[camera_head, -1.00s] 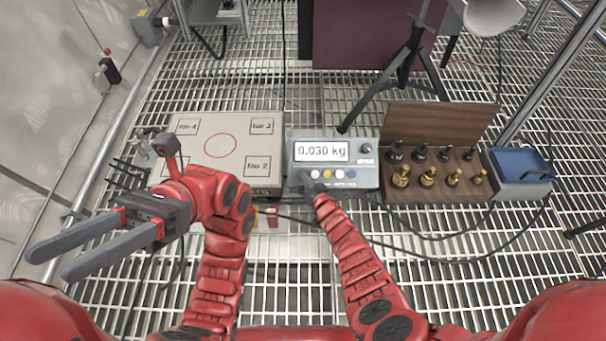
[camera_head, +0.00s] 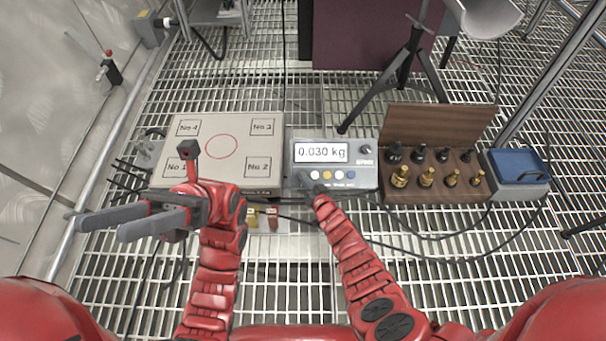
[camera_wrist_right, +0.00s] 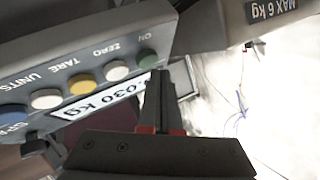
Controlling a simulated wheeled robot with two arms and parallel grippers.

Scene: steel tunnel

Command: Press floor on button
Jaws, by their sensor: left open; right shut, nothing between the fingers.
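The scale's grey control box (camera_head: 368,178) stands on the grating, its display (camera_head: 320,152) reading 0.030 kg. In the right wrist view, the green button (camera_wrist_right: 147,58) labelled ON sits at the end of a row with white, yellow and blue buttons. My right gripper (camera_head: 313,188) is shut and empty at the lower left of the box. In the wrist view its fingertips (camera_wrist_right: 159,76) are right by the green button; I cannot tell whether they touch it. My left gripper (camera_head: 100,229) is open and empty, off to the left over the grating.
The scale's weighing platform (camera_head: 190,155), marked with a red circle and numbered squares, lies left of the box. A wooden block (camera_head: 440,193) with several brass and black weights and a blue-lidded case (camera_head: 520,168) stand at right. A black tripod (camera_head: 403,65) stands behind. Cables cross the grating.

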